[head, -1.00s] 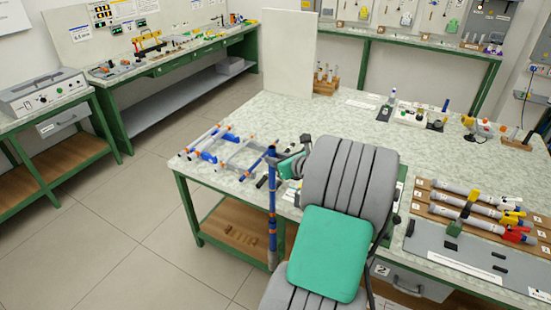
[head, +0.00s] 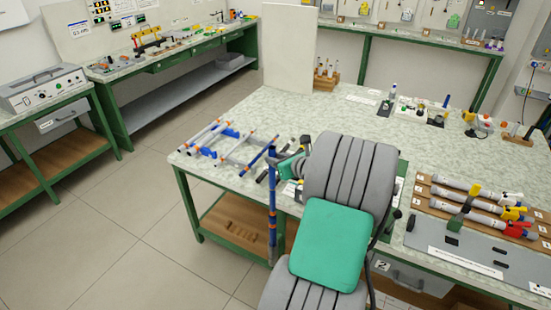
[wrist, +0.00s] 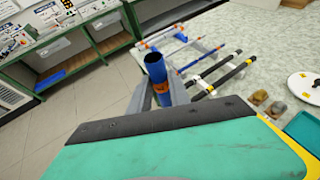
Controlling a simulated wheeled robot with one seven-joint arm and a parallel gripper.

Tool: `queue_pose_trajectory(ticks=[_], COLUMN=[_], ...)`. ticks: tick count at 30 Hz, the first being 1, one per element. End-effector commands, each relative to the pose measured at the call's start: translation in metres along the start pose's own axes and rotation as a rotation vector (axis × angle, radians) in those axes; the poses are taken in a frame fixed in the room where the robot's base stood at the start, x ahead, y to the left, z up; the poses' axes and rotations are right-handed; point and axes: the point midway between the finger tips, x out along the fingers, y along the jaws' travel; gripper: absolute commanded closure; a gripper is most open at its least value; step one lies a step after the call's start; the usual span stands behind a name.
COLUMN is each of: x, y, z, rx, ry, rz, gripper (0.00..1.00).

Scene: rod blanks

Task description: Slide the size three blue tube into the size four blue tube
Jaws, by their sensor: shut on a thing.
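My gripper (head: 279,165) is shut on a long blue tube (head: 272,215) with orange bands, held upright beside the table's front edge. The tube's lower part hangs below the tabletop. In the wrist view, the blue tube's open dark upper end (wrist: 154,58) stands between the grey fingers. On the table just behind it is a rack (head: 238,155) bearing several rods and tubes with orange ends, and blue parts show among them. In the wrist view a blue tube (wrist: 205,68) lies there. No size marks on the blue tubes are legible.
The table (head: 310,115) has free room behind the rack. A panel (head: 288,50) stands at its back left edge. A wooden board (head: 425,200) with several grey cylinders lies at the right. Floor (head: 110,240) is clear to the left.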

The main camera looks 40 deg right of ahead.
Motion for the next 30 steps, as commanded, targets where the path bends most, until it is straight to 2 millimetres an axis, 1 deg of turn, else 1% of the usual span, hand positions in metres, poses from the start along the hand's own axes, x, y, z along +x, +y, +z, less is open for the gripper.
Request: queue_pose_trajectory(ticks=[30], x=[0.010], y=[0.000], z=[-0.024], rx=[0.000], ry=[0.000], rz=[0.000], gripper=[1.00])
